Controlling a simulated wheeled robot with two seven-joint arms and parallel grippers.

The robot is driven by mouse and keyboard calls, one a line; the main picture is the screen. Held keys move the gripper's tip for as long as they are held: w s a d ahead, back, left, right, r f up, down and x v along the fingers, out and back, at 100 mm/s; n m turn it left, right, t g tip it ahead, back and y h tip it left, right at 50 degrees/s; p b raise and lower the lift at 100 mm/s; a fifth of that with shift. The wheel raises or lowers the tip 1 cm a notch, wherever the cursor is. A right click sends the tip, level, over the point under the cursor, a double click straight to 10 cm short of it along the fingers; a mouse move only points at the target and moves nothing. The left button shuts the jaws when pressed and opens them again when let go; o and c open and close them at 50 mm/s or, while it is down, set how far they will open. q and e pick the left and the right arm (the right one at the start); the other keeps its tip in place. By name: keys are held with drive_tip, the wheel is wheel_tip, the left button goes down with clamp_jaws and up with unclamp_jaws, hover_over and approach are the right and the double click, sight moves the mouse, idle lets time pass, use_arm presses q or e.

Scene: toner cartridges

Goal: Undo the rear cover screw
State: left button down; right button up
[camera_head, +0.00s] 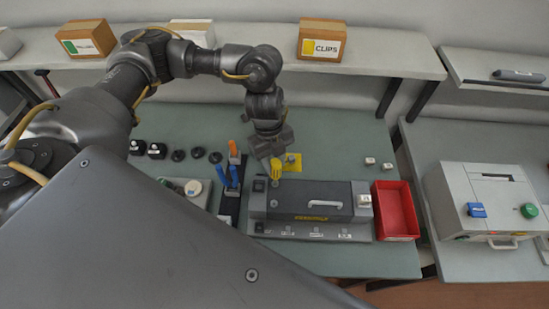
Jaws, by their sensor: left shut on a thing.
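My left gripper (272,153) points down above the rear left corner of the dark grey machine (300,190). It is shut on a yellow tool (276,168), whose handle shows just below the fingers. The tool's tip and whatever it touches are too small to make out. The machine lies on a grey base and has a pale handle (322,204) on its front. I cannot make out the rear cover screw. My right gripper is not in view.
A dark rack with blue handles (232,177) and an orange one stands left of the machine. A yellow plate (293,162) lies behind it. A red bin (396,210) stands at its right. Small black parts (178,155) lie back left. The green tabletop (335,140) is clear behind.

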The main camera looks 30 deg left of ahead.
use_arm(q)
drive_tip(key=n, duration=0.3)
drive_tip(key=n+t, duration=0.1)
drive_tip(key=n, duration=0.1)
drive_tip(key=shift+s+a+n, duration=0.1)
drive_tip(key=shift+s+n, duration=0.1)
drive_tip(key=shift+n, duration=0.8)
drive_tip(key=n+t, duration=0.1)
drive_tip(key=n, duration=0.3)
drive_tip(key=shift+s, duration=0.1)
drive_tip(key=shift+n+t, duration=0.4)
drive_tip(key=shift+n, duration=1.1)
